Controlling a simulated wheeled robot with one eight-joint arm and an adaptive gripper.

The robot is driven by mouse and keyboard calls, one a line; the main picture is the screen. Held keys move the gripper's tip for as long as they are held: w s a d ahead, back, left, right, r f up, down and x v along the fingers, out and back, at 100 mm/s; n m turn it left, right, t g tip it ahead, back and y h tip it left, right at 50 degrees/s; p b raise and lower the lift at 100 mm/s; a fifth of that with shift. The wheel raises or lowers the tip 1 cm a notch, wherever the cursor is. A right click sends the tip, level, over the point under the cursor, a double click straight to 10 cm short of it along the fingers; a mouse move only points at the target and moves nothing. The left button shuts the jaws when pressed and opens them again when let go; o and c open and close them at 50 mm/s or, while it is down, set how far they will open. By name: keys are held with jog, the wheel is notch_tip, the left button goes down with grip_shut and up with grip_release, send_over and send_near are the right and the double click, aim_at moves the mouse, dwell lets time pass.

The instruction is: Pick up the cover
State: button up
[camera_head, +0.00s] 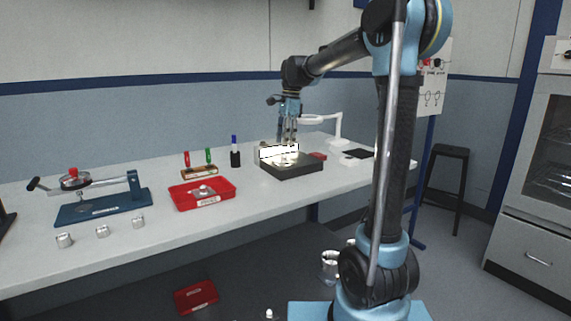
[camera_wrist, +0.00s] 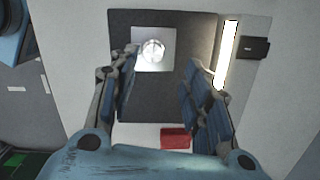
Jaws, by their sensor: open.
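My gripper (camera_head: 289,138) hangs over the black block (camera_head: 291,171) on the bench, fingers pointing down. In the wrist view its two blue-padded fingers (camera_wrist: 161,60) are apart, with nothing between them. A small round shiny metal piece (camera_wrist: 153,51), perhaps the cover, sits on a bright square plate (camera_wrist: 140,62) on the dark block. It lies just ahead of the fingertips, nearer the left finger. A similar round metal part (camera_head: 203,190) lies in the red tray (camera_head: 181,204). I cannot tell for sure which piece is the cover.
A bright lit panel (camera_wrist: 227,55) stands beside the block. A red object (camera_wrist: 175,138) lies close to it. A blue press-like fixture (camera_head: 102,205), several small metal cylinders (camera_head: 102,231) and a marker holder (camera_head: 199,172) are to the left. The bench front is mostly clear.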

aim_at(284, 156)
jog(key=shift+s+a+f, duration=0.1)
jog(key=shift+s+f, duration=0.1)
jog(key=shift+f, duration=0.75)
jog(key=shift+s+a+f, duration=0.1)
jog(key=shift+s+f, duration=0.05)
jog(key=shift+f, duration=0.75)
jog(key=shift+s+a+f, duration=0.1)
jog(key=shift+s+f, duration=0.1)
jog(key=shift+f, duration=0.75)
grip_shut()
